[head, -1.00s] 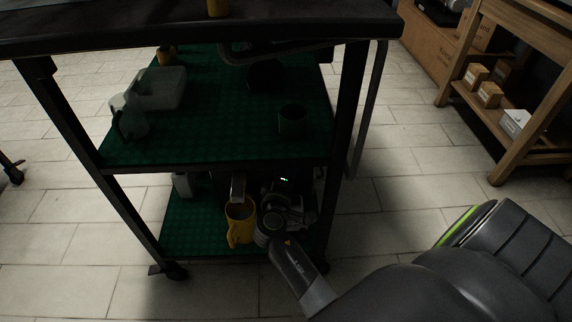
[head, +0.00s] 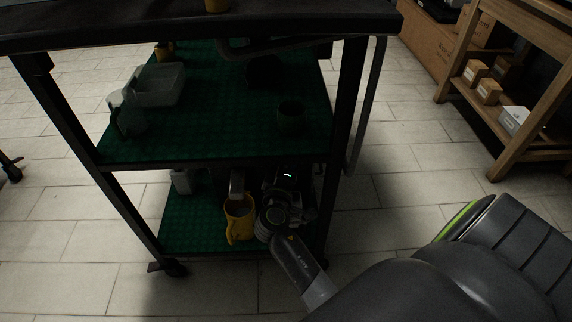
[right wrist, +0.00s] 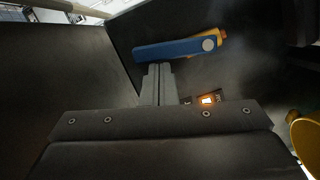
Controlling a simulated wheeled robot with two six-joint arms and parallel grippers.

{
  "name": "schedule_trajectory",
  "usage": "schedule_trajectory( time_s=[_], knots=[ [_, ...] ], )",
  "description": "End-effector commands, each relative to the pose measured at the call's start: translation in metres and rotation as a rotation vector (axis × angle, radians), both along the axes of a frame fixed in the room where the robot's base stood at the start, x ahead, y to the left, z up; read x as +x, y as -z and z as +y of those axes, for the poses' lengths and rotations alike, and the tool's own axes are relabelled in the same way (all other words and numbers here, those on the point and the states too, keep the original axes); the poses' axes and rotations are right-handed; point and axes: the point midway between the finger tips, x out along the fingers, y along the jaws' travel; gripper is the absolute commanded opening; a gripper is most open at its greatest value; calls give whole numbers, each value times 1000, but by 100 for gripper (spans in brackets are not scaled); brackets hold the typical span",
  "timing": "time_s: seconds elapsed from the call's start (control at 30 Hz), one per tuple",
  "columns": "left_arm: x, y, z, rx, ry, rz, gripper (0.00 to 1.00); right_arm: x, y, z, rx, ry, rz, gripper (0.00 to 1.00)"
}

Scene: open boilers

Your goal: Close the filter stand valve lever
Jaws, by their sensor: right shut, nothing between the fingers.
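A blue lever (right wrist: 172,48) with a yellow-orange piece behind its right end and a round grey pivot lies nearly level against a dark panel in the right wrist view. My right gripper (right wrist: 158,70) is shut and empty, its fingertips just below the lever's left half; I cannot tell whether they touch it. In the head view my right arm reaches into the cart's lower shelf, where a dark machine (head: 287,176) shows a small light. The lever and the right fingertips cannot be made out there. My left gripper is out of view.
A yellow mug (head: 238,217) stands on the lower shelf left of my right wrist and shows at the right wrist view's edge (right wrist: 309,140). The cart's middle shelf (head: 215,135) and front legs frame the opening.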

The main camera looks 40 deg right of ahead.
Motion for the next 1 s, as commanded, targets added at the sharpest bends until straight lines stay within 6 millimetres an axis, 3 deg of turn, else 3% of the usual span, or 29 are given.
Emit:
schedule_trajectory(
  time_s=[0.37,0.8,1.0],
  knots=[
    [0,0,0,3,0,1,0,-4,-1,-6,92,1,-57,0],
    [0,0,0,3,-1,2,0,-14,0,-22,358,2,-218,0],
    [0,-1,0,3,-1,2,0,-17,1,-27,400,2,-244,0]
  ],
)
